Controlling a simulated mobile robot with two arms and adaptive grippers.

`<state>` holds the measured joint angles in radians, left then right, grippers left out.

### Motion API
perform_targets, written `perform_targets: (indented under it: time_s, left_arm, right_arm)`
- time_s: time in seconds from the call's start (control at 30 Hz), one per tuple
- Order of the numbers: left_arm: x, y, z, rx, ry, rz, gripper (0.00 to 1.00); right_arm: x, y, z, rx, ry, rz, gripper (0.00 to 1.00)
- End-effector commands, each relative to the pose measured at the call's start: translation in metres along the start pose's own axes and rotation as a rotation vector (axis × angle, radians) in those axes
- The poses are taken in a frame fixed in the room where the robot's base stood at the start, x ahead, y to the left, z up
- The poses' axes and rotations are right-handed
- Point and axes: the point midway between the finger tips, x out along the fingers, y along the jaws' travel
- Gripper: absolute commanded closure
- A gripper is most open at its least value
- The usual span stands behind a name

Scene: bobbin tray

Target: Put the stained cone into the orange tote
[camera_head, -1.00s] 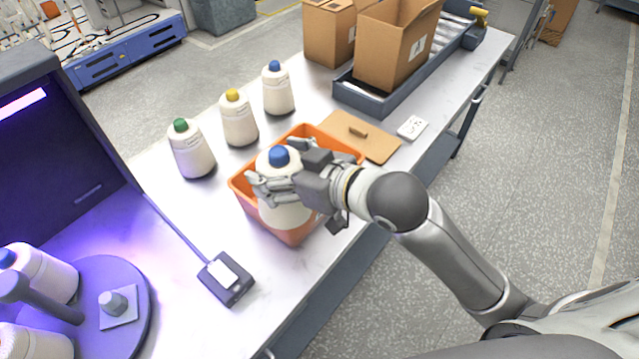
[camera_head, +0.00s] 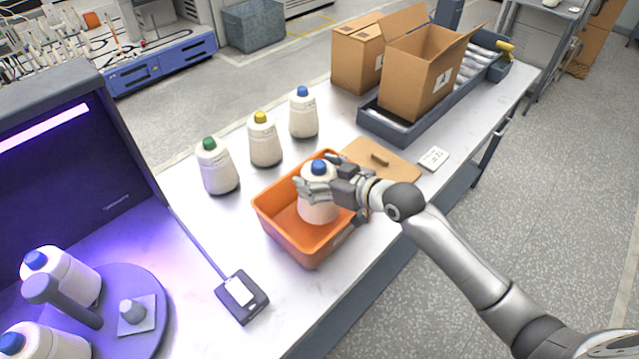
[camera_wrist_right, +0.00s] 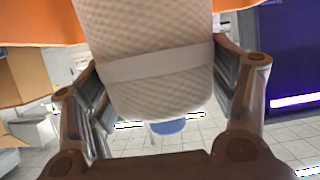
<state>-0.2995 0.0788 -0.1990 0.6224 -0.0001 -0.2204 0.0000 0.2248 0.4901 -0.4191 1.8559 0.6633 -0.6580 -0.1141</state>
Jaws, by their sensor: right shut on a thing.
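The orange tote (camera_head: 270,232) stands on the bench, open at the top. My right gripper (camera_head: 318,190) is shut on a white cone (camera_head: 318,211) with a blue tip, held upright within the tote's outline, toward its right side. I cannot tell if its base touches the tote floor. In the right wrist view the cone (camera_wrist_right: 150,75) sits between both fingers, its textured side filling the middle, with orange behind it. No stain is discernible on it. My left gripper is not in view.
Cones with green (camera_head: 217,172), yellow (camera_head: 264,146) and blue (camera_head: 303,117) tips stand behind the tote. A small dark device (camera_head: 242,298) and a turntable with cones (camera_head: 150,345) are left.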

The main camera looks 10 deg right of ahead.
Motion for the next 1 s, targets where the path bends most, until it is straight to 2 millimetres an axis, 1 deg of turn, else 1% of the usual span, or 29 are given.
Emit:
perform_targets:
  time_s: [0.1,0.2,0.33,0.73,0.77,0.9,1.0]
  left_arm:
    - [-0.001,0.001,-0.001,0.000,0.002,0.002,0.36]
    - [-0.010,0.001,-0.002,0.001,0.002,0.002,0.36]
    - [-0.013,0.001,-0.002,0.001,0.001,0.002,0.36]
    - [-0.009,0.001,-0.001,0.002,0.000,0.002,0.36]
    - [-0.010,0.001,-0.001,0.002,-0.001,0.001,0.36]
    - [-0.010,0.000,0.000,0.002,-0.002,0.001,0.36]
    - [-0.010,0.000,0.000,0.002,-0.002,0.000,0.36]
  right_arm:
    - [0.006,0.006,0.005,0.001,0.001,0.002,0.75]
    - [0.010,0.004,0.018,0.003,-0.001,0.001,0.75]
    - [0.015,0.005,0.029,0.002,0.001,0.002,0.75]
    - [0.018,0.005,0.035,-0.001,0.003,0.001,0.75]
    - [0.017,0.004,0.036,0.000,0.000,0.001,0.19]
    - [0.017,0.004,0.035,0.000,-0.001,0.001,0.01]
    - [0.017,0.004,0.035,0.000,-0.001,0.001,0.01]
